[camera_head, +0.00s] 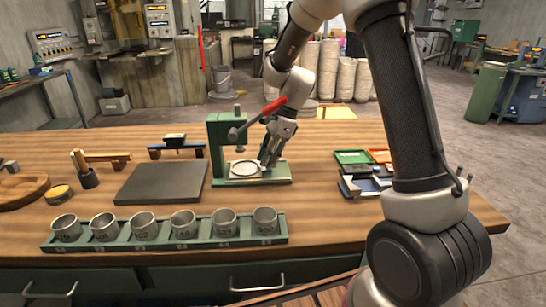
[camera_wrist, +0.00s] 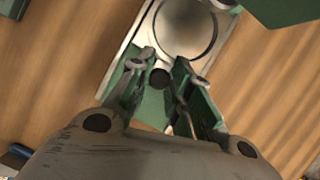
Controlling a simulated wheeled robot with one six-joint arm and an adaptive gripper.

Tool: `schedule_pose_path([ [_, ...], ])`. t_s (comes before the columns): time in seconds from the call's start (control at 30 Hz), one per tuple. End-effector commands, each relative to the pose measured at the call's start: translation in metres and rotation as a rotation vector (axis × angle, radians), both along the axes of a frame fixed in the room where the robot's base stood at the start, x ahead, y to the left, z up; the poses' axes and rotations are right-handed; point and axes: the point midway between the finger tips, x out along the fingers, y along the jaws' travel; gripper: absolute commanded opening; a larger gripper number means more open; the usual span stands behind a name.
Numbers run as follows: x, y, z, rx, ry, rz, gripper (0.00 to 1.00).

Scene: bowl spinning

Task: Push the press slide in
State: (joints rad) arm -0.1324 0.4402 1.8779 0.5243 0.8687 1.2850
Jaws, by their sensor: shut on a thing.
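The green press (camera_head: 216,146) stands on the table, with a lever that ends in a red handle (camera_head: 274,106). Its slide carries a pale round plate (camera_head: 244,169) on the green base; the slide also shows in the wrist view (camera_wrist: 124,67), with a shiny round seat (camera_wrist: 187,28) on it. A dark round knob (camera_wrist: 160,78) is at the slide's near end. My gripper (camera_head: 268,162) is at the right end of the slide, pointing down. In the wrist view its fingers (camera_wrist: 164,64) are shut around the knob. Their exact contact is partly hidden.
A green rack (camera_head: 160,242) with several metal cups stands at the front. A dark flat plate (camera_head: 161,183) lies left of the press. Coloured trays (camera_head: 352,157) are to the right, near my arm. Bare wood shows between the press and the cup rack.

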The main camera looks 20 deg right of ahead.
Motion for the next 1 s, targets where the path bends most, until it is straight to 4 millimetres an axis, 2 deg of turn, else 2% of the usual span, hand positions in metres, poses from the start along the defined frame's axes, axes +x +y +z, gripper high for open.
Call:
schedule_pose_path([
  [0.13,0.003,0.017,0.0,0.0,-0.002,0.002,0.0],
  [0.4,0.004,0.019,0.001,0.002,-0.003,-0.001,0.0],
  [0.43,0.004,0.019,0.001,0.002,-0.003,-0.001,0.24],
  [0.53,0.004,0.019,0.001,0.001,-0.003,0.0,0.42],
  [0.87,0.004,0.018,0.002,0.0,-0.002,-0.001,0.42],
  [1.0,0.005,0.012,0.016,0.001,-0.005,-0.002,0.42],
])
